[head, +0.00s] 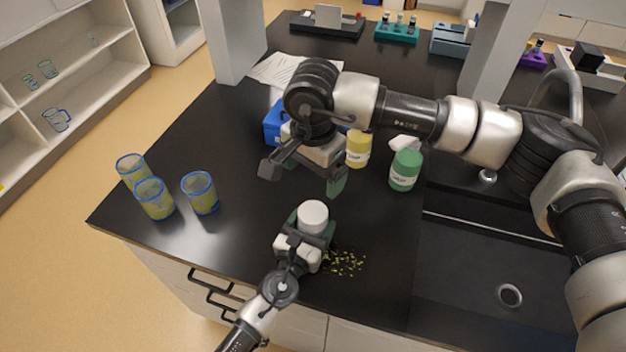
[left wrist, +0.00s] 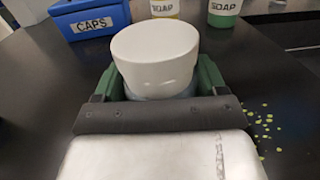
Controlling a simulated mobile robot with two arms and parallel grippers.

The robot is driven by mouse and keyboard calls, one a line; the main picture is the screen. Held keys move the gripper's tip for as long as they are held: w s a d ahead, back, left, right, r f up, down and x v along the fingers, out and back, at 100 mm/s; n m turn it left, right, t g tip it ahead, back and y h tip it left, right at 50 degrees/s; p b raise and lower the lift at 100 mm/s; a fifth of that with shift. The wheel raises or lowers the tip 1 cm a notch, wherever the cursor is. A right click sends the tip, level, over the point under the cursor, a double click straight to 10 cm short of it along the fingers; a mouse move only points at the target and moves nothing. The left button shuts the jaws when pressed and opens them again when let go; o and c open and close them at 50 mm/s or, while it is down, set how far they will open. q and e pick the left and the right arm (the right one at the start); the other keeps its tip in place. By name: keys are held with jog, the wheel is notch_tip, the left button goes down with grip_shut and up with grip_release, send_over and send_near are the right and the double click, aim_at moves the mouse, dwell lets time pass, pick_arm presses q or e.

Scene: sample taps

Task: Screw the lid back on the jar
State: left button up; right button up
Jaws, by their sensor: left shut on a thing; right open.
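A jar (left wrist: 158,92) with a wide white lid (head: 313,215) on its top stands upright at the front of the black counter. The lid also shows large in the left wrist view (left wrist: 155,50); I cannot tell how tightly it sits. My left gripper (head: 309,229) is shut around the jar below the lid, its green fingers on either side. They hide most of the jar's body. My right gripper (head: 302,177) is open and empty, its two fingers spread, above the counter and beyond the jar in the head view.
Yellow-green bits (head: 345,263) are scattered right of the jar. Three blue-rimmed cups, one here (head: 200,194), stand left. A blue CAPS box (left wrist: 90,18), a yellow soap bottle (head: 358,150) and a green soap bottle (head: 404,172) stand behind. A sink (head: 470,262) is at right.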

pick_arm(q)
jog(key=o, duration=1.8)
jog(key=shift+c, duration=0.2)
jog(key=b+v, duration=0.1)
jog(key=v, duration=0.8)
jog(key=shift+s+a+f+b, duration=0.1)
jog(key=shift+s+f+b, duration=0.1)
jog(key=shift+b, duration=0.15)
jog(key=shift+s+a+r, duration=0.15)
jog(key=shift+s+a, duration=0.15)
jog(key=shift+s, duration=0.3)
